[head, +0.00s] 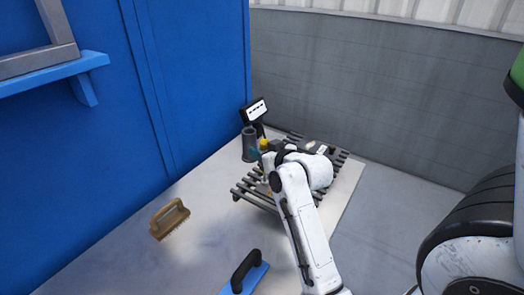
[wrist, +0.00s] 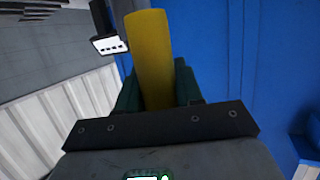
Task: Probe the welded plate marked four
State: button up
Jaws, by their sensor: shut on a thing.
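My gripper (head: 259,158) is above the slatted dark rack, just right of a dark grey cylinder. In the wrist view its green fingers (wrist: 157,88) are shut on a yellow probe handle (wrist: 153,50), which stands up between them. A dark plate with a pale label (head: 321,149) lies on the rack beyond my arm. I cannot read any plate number. My arm hides part of the rack.
The slatted rack (head: 250,191) stands on a pale bench top. The dark grey cylinder (head: 249,145) stands close left of my gripper. A wooden brush (head: 170,218) and a blue float with a dark handle (head: 245,274) lie nearer. A blue wall (head: 190,80) bounds the left.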

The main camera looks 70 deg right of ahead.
jog(key=shift+r, duration=0.15)
notch_tip(320, 180, up, 7)
jog(key=p, duration=0.6)
jog(key=shift+p, duration=0.35)
dwell(1.4)
